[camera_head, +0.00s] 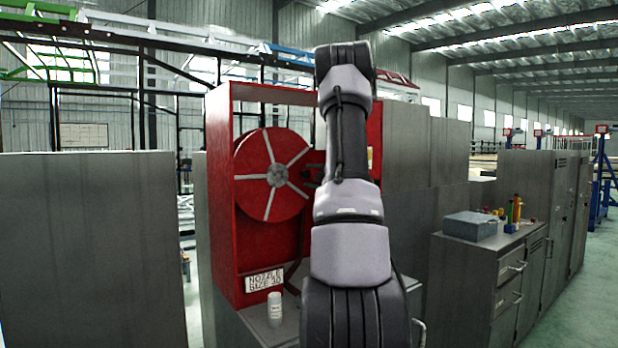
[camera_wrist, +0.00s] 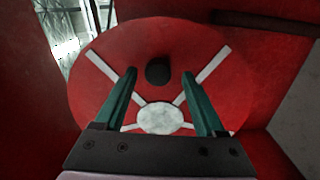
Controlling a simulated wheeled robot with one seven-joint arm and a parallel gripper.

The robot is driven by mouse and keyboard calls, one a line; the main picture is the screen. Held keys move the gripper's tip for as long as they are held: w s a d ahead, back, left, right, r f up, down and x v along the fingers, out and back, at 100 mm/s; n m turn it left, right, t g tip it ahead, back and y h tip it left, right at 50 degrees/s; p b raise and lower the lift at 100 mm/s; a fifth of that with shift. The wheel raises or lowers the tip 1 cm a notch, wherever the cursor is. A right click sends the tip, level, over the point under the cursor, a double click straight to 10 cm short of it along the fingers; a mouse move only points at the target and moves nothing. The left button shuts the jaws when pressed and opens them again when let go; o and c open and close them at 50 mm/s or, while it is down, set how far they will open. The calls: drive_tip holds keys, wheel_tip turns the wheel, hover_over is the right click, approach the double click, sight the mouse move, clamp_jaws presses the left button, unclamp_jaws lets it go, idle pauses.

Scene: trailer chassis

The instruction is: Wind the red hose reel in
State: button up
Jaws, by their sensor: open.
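The red hose reel (camera_head: 268,172) is a round red disc with pale spokes and a grey hub, upright inside an open red cabinet (camera_head: 218,190). In the wrist view the reel (camera_wrist: 100,75) fills the middle, with its pale hub (camera_wrist: 161,118) low between my fingers. A dark round knob (camera_wrist: 158,71) stands on the reel's face above the hub. My gripper (camera_wrist: 160,73) is open, its two green fingers on either side of the knob in the picture, with gaps to both. I cannot tell how deep the fingers reach. In the head view my arm hides most of the gripper.
A white bottle (camera_head: 275,309) stands on the ledge before the cabinet, below a "NOZZLE SIZE 30" sign (camera_head: 264,282). Grey cabinets (camera_head: 90,240) flank the left. At right, a grey box (camera_head: 470,225) and small coloured items stand on a low cabinet (camera_head: 465,265). Open floor lies far right.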

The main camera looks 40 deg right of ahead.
drive_tip(key=s, duration=0.9)
drive_tip(key=shift+s, duration=0.4)
drive_tip(key=s+a+r+n+g+y, duration=0.2)
drive_tip(key=a+n+g+y, duration=0.15)
drive_tip(key=a+n, duration=0.85)
drive_tip(key=s+a+r+n+g+y, duration=0.25)
drive_tip(key=a+n+y, duration=0.35)
drive_tip(key=a, duration=0.9)
drive_tip(key=s+a+f+n+g+h, duration=0.2)
drive_tip(key=s+a+n+g, duration=0.2)
drive_tip(key=s+a+n, duration=0.45)
drive_tip(key=s+a+n+h, duration=0.2)
drive_tip(key=s+n, duration=0.4)
drive_tip(key=n, duration=0.6)
drive_tip(key=s+a+f+n+h, duration=0.1)
drive_tip(key=s+a+n+h, duration=0.1)
drive_tip(key=s+n, duration=0.5)
drive_tip(key=n+h, duration=0.1)
drive_tip(key=n, duration=0.5)
drive_tip(key=shift+f+g, duration=0.3)
drive_tip(key=shift+g, duration=0.1)
